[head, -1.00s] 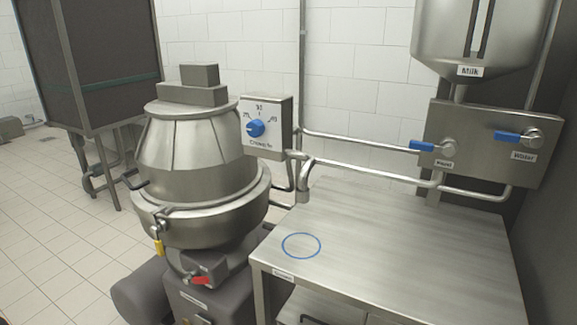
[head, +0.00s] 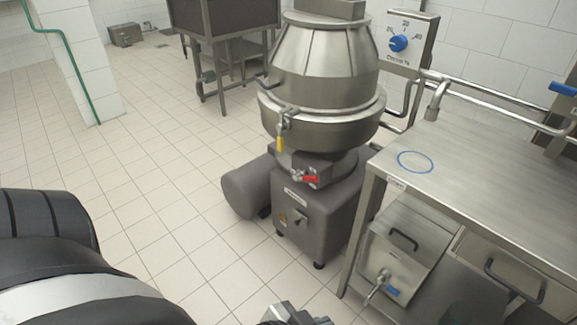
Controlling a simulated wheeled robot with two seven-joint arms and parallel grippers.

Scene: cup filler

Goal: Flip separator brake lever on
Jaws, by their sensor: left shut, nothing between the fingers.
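The separator (head: 322,60) is a steel bowl on a dark grey base, at the centre top of the head view. A lever with a yellow grip (head: 279,143) hangs at the bowl's lower front left. A red-handled lever (head: 311,179) sits below it, on the neck of the base. A short dark handle (head: 262,83) sticks out at the bowl's left side. I cannot tell which is the brake lever. My left gripper (head: 293,315) shows only partly at the bottom edge, shut and empty, well apart from the separator. My right gripper is out of view.
A steel table (head: 470,175) with a blue ring mark (head: 415,162) stands right of the separator. A steel container with a tap (head: 400,250) is under it. A control box with a blue knob (head: 399,43) is behind. The tiled floor (head: 170,185) at left is clear.

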